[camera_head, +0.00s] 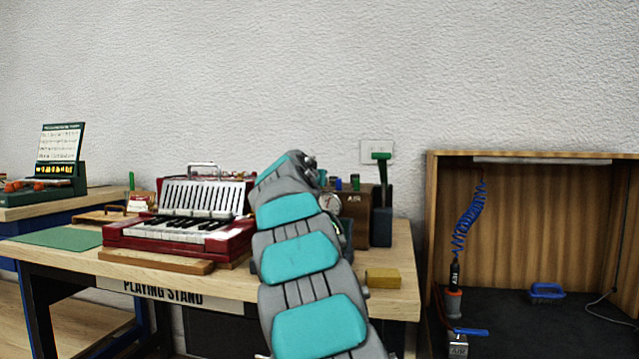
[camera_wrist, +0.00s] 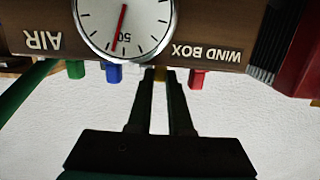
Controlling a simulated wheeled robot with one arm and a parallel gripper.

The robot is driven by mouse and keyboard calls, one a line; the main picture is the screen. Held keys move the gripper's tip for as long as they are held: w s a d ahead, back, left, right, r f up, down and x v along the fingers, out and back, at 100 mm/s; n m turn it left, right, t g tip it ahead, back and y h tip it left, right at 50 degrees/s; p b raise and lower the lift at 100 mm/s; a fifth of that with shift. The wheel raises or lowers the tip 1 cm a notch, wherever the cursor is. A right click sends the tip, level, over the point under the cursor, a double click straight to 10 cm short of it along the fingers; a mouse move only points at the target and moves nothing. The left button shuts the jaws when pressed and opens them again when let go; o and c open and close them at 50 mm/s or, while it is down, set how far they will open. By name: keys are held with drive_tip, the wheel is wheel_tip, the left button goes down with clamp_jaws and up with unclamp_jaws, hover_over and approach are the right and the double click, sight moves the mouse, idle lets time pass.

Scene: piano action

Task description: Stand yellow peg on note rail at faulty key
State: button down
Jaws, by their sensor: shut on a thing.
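In the wrist view, which looks upside down, my gripper (camera_wrist: 160,70) is shut on the yellow peg (camera_wrist: 160,77). The peg is a small yellow strip between the dark fingertips, at the edge of the brown wind box (camera_wrist: 205,48). The head view also shows the wind box (camera_head: 357,218), partly behind my arm; my gripper is not clear there. The red keyboard instrument (camera_head: 122,235) with black and white keys (camera_head: 185,232) stands left of my arm. A wooden strip (camera_head: 155,261) lies along its front. I cannot tell which key is faulty or which part is the note rail.
In the wrist view, green (camera_wrist: 76,69), blue (camera_wrist: 113,73) and red (camera_wrist: 197,78) pegs flank my fingers on the wind box, near a round gauge (camera_wrist: 125,22). A yellow block (camera_head: 383,278) and green mat (camera_head: 58,238) lie on the table. A wooden booth (camera_head: 530,158) stands right.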

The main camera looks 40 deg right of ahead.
drive_tip(key=shift+r+p, duration=0.4)
drive_tip(key=shift+r, duration=1.3)
drive_tip(key=s+a, duration=0.4)
drive_tip(key=s, duration=0.3)
drive_tip(key=s+a+r, duration=0.1)
drive_tip(key=s+a, duration=0.2)
drive_tip(key=s, duration=0.4)
drive_tip(key=shift+a+r+b, duration=0.3)
drive_tip(key=shift+a+b, duration=0.1)
drive_tip(key=shift+b, duration=0.05)
